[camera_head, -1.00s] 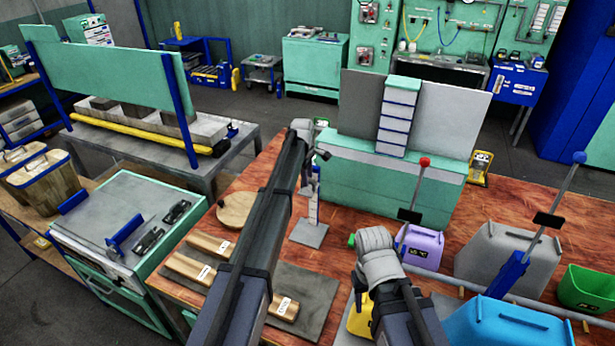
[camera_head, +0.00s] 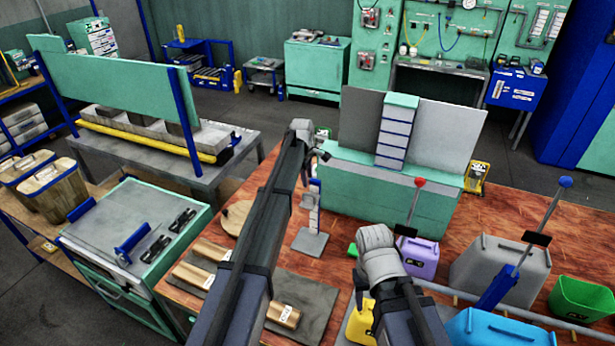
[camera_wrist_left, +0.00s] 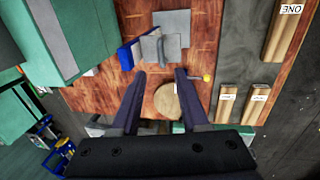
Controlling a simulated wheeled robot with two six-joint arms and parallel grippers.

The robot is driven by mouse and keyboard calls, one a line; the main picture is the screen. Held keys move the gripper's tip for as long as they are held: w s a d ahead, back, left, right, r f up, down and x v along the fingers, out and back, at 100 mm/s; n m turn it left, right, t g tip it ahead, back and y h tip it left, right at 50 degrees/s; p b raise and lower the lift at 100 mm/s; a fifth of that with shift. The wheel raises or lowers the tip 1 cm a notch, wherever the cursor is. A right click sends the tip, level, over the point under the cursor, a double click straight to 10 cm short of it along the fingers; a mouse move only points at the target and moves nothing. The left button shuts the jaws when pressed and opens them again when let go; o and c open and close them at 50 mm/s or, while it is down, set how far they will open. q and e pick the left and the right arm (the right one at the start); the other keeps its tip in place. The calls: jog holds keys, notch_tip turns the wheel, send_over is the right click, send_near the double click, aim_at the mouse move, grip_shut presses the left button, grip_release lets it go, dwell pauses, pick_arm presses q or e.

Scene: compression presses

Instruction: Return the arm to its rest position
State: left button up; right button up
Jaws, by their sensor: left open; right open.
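My left arm reaches up the middle of the head view. The fingers of its gripper (camera_head: 318,157) show only in part near the small blue and grey stand (camera_head: 312,215). In the left wrist view my left gripper (camera_wrist_left: 160,80) is open, with nothing between its fingers. Below it lie the wooden table and a round wooden disc (camera_wrist_left: 167,101). The disc also shows in the head view (camera_head: 236,217), left of the arm. My right arm stands at the lower middle of the head view, above the table. Its gripper fingers are hidden there.
Purple (camera_head: 416,258), grey (camera_head: 497,272) and blue (camera_head: 500,332) canisters and a green bin (camera_head: 578,300) stand on the right. Two levers with red (camera_head: 420,182) and blue (camera_head: 566,181) knobs rise there. Labelled wooden blocks (camera_head: 283,316) lie left. A green cabinet (camera_head: 390,200) stands behind.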

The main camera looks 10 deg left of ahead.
pick_arm(q)
jog(key=s+d+f+m+b, duration=0.4)
jog(key=s+f+m+b, duration=0.2)
jog(key=s, duration=0.8)
jog(key=s+d+f+m+g+y+b, duration=0.1)
jog(key=s+d+f+m+b, duration=0.3)
jog(key=s, duration=1.1)
jog(key=s+d+f+m+g+b, duration=0.1)
jog(key=s+d+f+m+b, duration=0.3)
jog(key=s+f+m+b, duration=0.5)
jog(key=s+f+b, duration=0.2)
jog(key=s, duration=0.3)
jog(key=shift+s+d+f+m+y, duration=0.15)
jog(key=shift+d+f+m+y, duration=0.05)
jog(key=shift+m+y, duration=0.1)
